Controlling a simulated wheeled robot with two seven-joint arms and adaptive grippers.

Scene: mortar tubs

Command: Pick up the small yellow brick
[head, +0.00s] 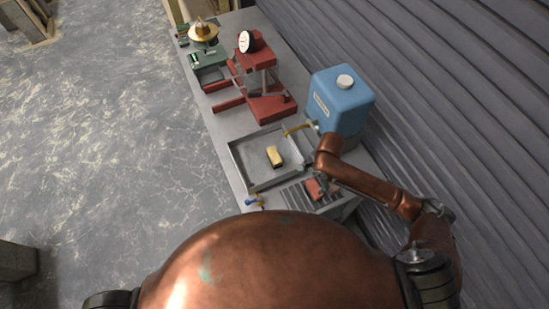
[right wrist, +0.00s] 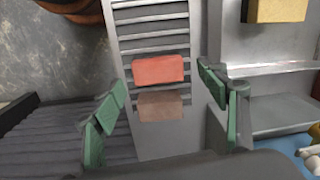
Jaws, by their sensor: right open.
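The small yellow brick (head: 274,157) lies in a shallow grey tray on the bench. In the right wrist view, part of the yellow brick (right wrist: 275,9) shows at the top right edge. My right gripper (head: 321,180) is open and empty, over the slatted rack beside the tray. In the right wrist view, the green-padded fingers of my right gripper (right wrist: 161,80) are spread wide, with a red brick (right wrist: 158,70) below and between them. The yellow brick is outside the fingers, off to their right in that view. My left gripper is not in view.
The slatted rack (head: 297,196) holds the red brick. A red press-like device (head: 266,85) with a dial stands farther along the bench. A ribbed wall runs along the right.

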